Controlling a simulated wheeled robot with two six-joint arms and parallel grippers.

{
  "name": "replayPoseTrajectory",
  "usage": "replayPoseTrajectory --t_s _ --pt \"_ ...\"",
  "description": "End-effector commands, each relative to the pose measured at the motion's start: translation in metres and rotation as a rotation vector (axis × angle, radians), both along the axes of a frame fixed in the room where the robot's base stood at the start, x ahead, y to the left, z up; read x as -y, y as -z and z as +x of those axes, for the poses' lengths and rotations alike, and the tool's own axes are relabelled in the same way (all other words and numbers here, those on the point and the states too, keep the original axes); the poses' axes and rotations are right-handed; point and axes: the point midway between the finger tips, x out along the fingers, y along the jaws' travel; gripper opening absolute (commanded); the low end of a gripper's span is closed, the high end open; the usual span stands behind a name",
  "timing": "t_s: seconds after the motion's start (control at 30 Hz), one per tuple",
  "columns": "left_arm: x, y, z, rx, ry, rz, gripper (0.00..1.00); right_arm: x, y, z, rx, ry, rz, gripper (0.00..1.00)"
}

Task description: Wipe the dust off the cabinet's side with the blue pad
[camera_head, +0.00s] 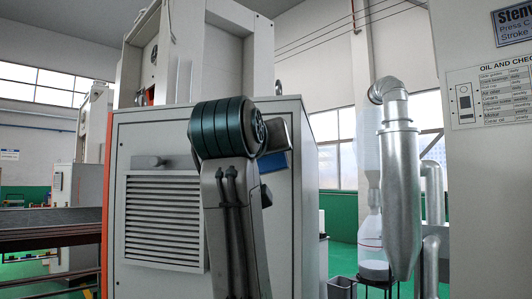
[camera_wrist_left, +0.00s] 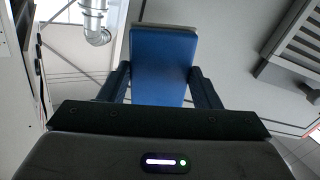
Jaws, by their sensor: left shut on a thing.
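The cabinet (camera_head: 153,134) stands in the middle of the head view, a light grey panel with orange edging at the left. The blue pad (camera_wrist_left: 163,58) is between the two dark fingers of my left gripper (camera_wrist_left: 160,85), which is shut on it. The pad points away from the wrist, toward the grey cabinet face. A small blue part of the pad (camera_head: 275,161) shows in the head view beside my arm, which hides most of the gripper. I cannot tell whether the pad touches the panel. I cannot make out the dust. My right gripper is not in view.
A louvred vent (camera_head: 165,222) and a small grey fitting (camera_head: 149,162) are on the cabinet left of my arm. Silver ducting (camera_head: 401,190) stands to the right. A grey machine column (camera_head: 487,190) with a checklist label (camera_head: 494,92) fills the right edge.

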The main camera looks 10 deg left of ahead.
Motion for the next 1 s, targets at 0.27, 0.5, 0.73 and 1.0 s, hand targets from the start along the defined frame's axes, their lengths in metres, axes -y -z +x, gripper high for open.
replayPoseTrajectory --t_s 0.27,0.5,0.73,1.0 --pt "-0.001 0.002 -0.008 0.002 0.001 0.000 0.22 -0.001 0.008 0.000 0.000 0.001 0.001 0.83" --pt "-0.002 0.002 -0.028 0.002 0.000 0.000 0.22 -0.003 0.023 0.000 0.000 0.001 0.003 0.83" --pt "-0.003 0.000 -0.030 0.000 0.000 0.000 0.22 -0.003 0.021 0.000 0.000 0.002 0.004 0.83" --pt "-0.003 0.000 -0.029 0.000 0.000 0.000 0.22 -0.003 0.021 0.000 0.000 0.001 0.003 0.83"
